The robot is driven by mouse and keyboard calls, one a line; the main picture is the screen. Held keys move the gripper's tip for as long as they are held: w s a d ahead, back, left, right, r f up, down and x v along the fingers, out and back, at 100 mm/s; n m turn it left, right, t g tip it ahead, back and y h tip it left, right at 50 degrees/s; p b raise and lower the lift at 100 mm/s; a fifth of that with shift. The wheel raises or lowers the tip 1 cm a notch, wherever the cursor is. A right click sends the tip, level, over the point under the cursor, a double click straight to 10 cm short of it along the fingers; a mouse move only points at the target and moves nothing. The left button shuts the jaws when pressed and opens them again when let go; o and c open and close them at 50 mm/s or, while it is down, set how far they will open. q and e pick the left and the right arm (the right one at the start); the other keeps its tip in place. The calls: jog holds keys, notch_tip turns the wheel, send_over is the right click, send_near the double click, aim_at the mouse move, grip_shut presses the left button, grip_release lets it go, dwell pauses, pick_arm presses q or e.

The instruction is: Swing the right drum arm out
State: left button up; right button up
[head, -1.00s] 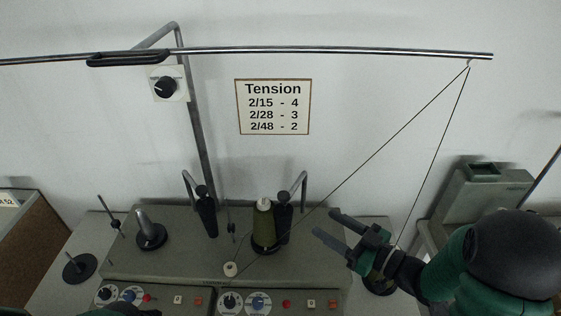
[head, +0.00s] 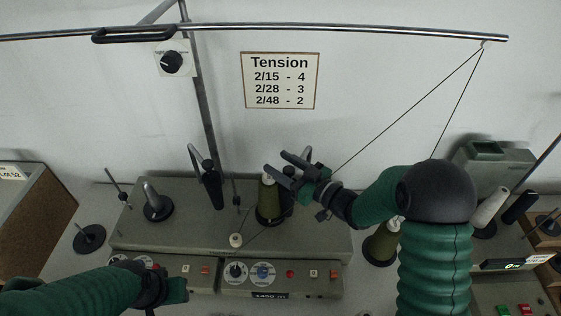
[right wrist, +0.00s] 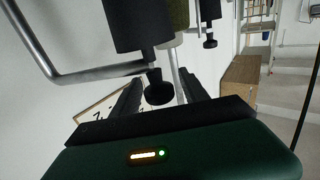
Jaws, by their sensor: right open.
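The right drum arm is a bent grey tube with a black cylinder, mostly hidden behind my right gripper in the head view, where the top of its tube (head: 307,152) shows. In the right wrist view its black drum (right wrist: 137,22), grey tube (right wrist: 60,70) and a black knob (right wrist: 158,90) show close ahead. My right gripper (head: 276,161) is open, its fingers to either side of the knob in the wrist view; contact cannot be told. My left gripper (head: 175,290) is low at the left, its jaws unclear. The left drum arm (head: 211,187) stands to the left.
An olive thread cone (head: 267,202) stands just below my right gripper, and another cone (head: 380,245) stands to the right. A thread runs from the overhead rail (head: 400,35). The dials panel (head: 262,272) is in front. A brown box (head: 40,215) is at the left.

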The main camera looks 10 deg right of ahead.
jog(key=shift+w+a, duration=0.15)
jog(key=shift+a, duration=0.05)
jog(key=shift+d, duration=0.15)
jog(key=c, duration=1.1)
grip_shut()
jog(key=shift+r, duration=0.1)
